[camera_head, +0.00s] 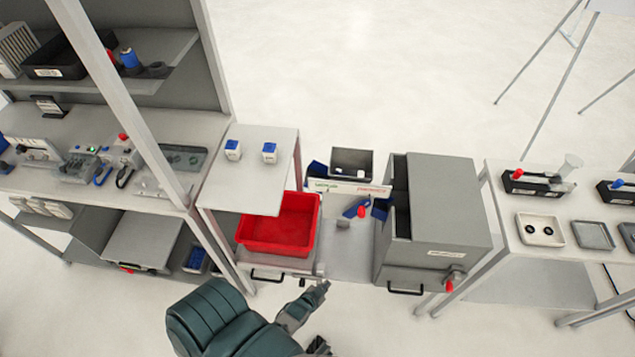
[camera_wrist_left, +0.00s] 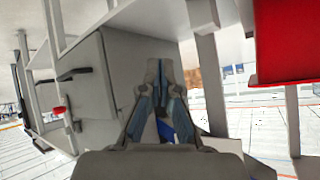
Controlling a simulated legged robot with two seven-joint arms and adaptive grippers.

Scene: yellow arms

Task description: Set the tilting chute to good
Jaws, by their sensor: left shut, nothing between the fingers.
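The tilting chute (camera_head: 345,188) stands at the middle of the bench, with a white sign in green and red lettering on top. A blue lever with a red knob (camera_head: 361,211) shows below the sign. Which way the chute leans is too small to tell. My left gripper (camera_head: 324,287) is low in front of the bench, apart from the lever and nearer the camera. In the left wrist view its fingers (camera_wrist_left: 165,78) meet, shut and empty. Blue parts show behind them there.
A red bin (camera_head: 280,225) sits left of the chute; it also shows in the left wrist view (camera_wrist_left: 284,40). A grey cabinet (camera_head: 448,215) with a red knob stands to the right. A shelf with two small white-and-blue boxes (camera_head: 251,152) is at the back left.

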